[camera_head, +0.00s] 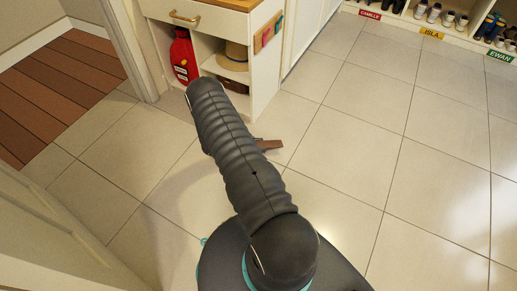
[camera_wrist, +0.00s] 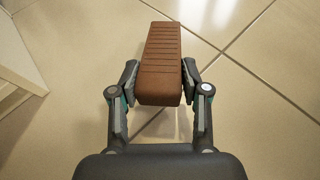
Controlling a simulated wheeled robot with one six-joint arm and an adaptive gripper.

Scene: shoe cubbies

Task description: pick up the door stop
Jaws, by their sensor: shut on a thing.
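The door stop (camera_wrist: 162,62) is a brown wedge with ridges across its top. In the wrist view it lies between the two fingers of my gripper (camera_wrist: 160,88), which are shut on its near, thick end. Its narrower end points away from my gripper. In the head view a small part of the door stop (camera_head: 270,144) shows to the right of my arm. My arm hides the rest of it and most of my gripper there. I cannot tell whether the door stop touches the floor.
A white cabinet (camera_head: 266,80) with a wooden top stands behind my arm, holding a red container (camera_head: 183,56) and a tan hat (camera_head: 233,56). Labelled shoe cubbies (camera_head: 440,22) line the back right. A doorway opens at left onto wood flooring (camera_head: 60,95). The tiled floor (camera_head: 370,130) at right is clear.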

